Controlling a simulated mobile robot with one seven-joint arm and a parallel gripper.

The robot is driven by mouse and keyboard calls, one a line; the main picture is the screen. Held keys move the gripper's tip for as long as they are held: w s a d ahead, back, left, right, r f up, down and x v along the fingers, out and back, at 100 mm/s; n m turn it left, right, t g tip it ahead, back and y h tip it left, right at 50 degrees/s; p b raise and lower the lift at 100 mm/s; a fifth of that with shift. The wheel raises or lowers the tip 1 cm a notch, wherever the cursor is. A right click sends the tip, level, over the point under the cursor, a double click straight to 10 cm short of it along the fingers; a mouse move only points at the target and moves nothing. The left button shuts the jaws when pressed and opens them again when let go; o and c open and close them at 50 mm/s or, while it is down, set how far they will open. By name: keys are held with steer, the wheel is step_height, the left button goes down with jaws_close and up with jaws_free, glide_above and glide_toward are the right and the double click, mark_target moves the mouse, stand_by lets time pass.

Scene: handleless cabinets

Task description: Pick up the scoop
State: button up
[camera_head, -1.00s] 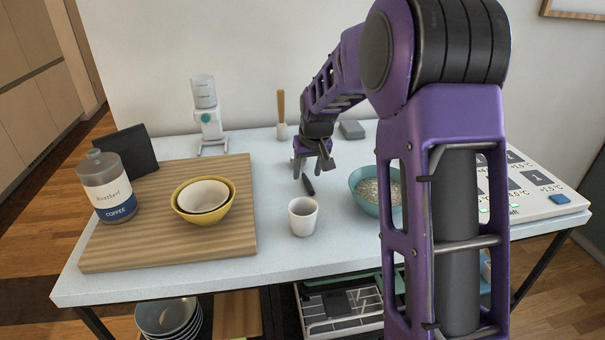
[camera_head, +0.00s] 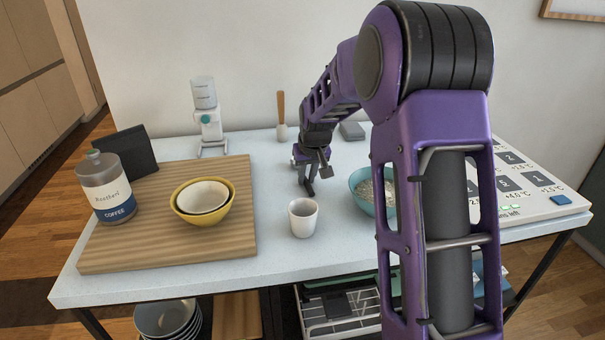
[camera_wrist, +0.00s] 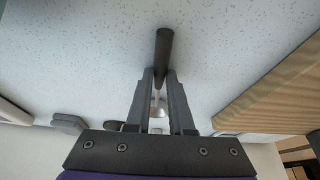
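The scoop (camera_wrist: 164,48) has a dark cylindrical handle, seen in the wrist view. A small metallic part (camera_wrist: 158,108) shows between the fingers below it and seems to be the scoop's far end. My gripper (camera_wrist: 160,74) has its two dark fingers close together, one on each side of the handle, with hardly any gap at the tips. It looks shut on the handle. In the head view my gripper (camera_head: 308,184) is low at the worktop behind the white cup; the dark handle end shows there, and the rest of the scoop is hidden.
A white cup (camera_head: 303,218) stands just in front of my gripper. A teal bowl (camera_head: 362,190) of grainy contents is to the right, partly behind my arm. A wooden board (camera_head: 150,245) with nested bowls and a coffee jar (camera_head: 106,187) is left. A wooden-handled tool (camera_head: 281,110) stands behind.

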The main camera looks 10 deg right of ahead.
mark_target(307, 180)
jaws_close()
step_height(307, 180, up, 10)
steer(key=p, duration=0.1)
steer(key=shift+r+p, duration=0.2)
steer(key=shift+p, duration=0.2)
stand_by(0.5)
